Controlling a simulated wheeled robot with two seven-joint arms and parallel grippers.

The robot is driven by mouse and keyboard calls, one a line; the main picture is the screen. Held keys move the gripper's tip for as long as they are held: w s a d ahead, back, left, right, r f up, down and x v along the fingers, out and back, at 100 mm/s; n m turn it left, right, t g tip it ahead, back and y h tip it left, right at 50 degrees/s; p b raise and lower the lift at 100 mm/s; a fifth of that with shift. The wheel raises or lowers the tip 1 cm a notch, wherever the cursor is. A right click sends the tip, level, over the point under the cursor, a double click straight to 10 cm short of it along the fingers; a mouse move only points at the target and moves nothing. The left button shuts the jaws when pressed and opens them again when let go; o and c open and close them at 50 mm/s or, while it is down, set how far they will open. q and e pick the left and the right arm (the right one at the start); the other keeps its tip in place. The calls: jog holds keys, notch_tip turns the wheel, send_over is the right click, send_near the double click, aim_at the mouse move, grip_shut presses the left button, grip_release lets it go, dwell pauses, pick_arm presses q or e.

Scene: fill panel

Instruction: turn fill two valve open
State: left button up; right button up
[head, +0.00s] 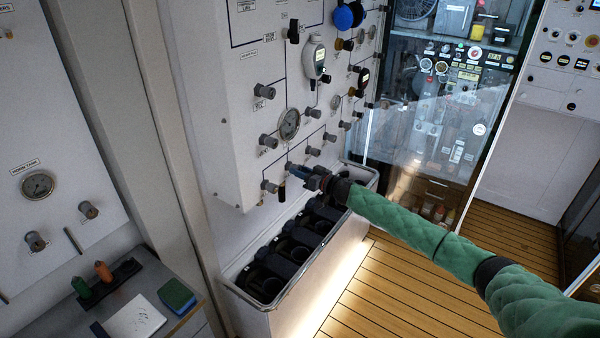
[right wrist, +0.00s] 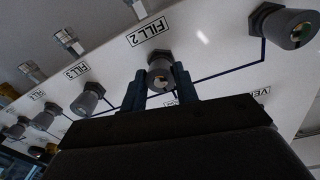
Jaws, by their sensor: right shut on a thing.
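The panel (head: 243,120) is white, with grey round valve knobs joined by dark lines. In the right wrist view the FILL 2 label (right wrist: 148,32) sits just above a grey knob, the fill two valve (right wrist: 160,69). My right gripper (right wrist: 159,88) has its two blue fingers on either side of this knob and is shut on it. In the head view my right gripper (head: 298,172) is at the lower part of the panel, its fingers largely covering the knob. The left gripper is not in view.
A FILL 3 knob (right wrist: 87,99) is to the left and another knob (right wrist: 290,28) to the upper right in the right wrist view. A trough (head: 238,291) with dark cylinders stands below the panel. A gauge (head: 289,123) is above my gripper. Wooden floor (head: 410,300) lies clear at right.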

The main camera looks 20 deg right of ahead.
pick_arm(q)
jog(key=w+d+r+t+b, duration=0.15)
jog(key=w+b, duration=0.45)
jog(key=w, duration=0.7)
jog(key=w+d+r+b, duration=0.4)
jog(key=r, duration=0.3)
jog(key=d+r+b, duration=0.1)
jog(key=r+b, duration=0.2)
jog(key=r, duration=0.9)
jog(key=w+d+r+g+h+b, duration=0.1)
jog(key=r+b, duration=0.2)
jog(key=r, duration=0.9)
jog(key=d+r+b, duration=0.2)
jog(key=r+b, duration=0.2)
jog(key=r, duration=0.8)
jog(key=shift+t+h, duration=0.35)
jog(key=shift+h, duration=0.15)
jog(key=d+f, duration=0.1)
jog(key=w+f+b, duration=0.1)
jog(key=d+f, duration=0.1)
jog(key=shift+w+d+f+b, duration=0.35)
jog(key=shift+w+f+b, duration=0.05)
pick_arm(e)
jog(key=m, duration=1.6)
jog(key=m+g+y, duration=0.1)
jog(key=m, duration=1.6)
jog(key=shift+f+m, duration=0.2)
jog(key=shift+m, duration=0.1)
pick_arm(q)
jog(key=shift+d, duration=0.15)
